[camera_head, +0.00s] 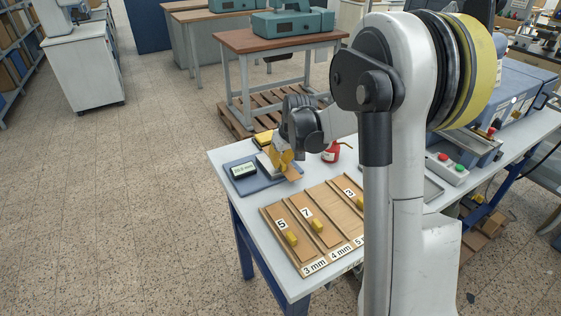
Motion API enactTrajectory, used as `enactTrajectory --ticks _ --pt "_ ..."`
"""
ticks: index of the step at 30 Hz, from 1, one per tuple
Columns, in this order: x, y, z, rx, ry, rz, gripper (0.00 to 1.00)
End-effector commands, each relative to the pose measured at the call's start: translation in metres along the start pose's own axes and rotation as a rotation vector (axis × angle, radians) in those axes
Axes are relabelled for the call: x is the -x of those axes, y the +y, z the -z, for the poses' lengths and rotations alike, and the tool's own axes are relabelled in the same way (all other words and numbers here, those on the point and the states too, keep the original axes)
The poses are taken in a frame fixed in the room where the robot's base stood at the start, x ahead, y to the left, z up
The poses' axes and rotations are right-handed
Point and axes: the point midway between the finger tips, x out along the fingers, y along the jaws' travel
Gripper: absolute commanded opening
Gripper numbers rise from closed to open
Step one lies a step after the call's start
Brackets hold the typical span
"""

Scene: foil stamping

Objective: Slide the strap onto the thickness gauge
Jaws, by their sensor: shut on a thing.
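My gripper (285,163), with yellow fingers, is low over the right part of the gauge. It is shut on a small tan strap (293,175), which shows just below and right of the fingers. The fingers and wrist hide part of the gauge and most of the strap. I cannot tell whether the strap touches the gauge or is on it.
Wooden trays (292,265) marked 5, 7 and 3, with yellow pieces and mm labels, lie in front on the table. My arm hides the table's middle. A button box (446,167) is right.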

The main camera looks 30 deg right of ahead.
Motion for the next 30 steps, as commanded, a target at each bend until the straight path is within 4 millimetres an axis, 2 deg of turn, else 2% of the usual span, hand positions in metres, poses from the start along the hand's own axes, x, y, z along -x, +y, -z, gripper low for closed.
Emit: enactTrajectory --ticks 2,3,5,13,17,20,30 --pt "0.000 0.000 0.000 0.000 0.000 0.000 0.00" --pt "0.000 0.000 0.000 0.000 0.000 0.000 0.17" --pt "0.000 0.000 0.000 0.000 0.000 0.000 0.33" --pt "0.000 0.000 0.000 0.000 0.000 0.000 0.33" --pt "0.008 0.000 0.000 0.000 0.000 0.000 0.33" --pt "0.024 0.000 0.000 0.000 0.000 0.000 0.33" --pt "0.097 0.000 0.000 -0.001 0.000 0.000 0.33"
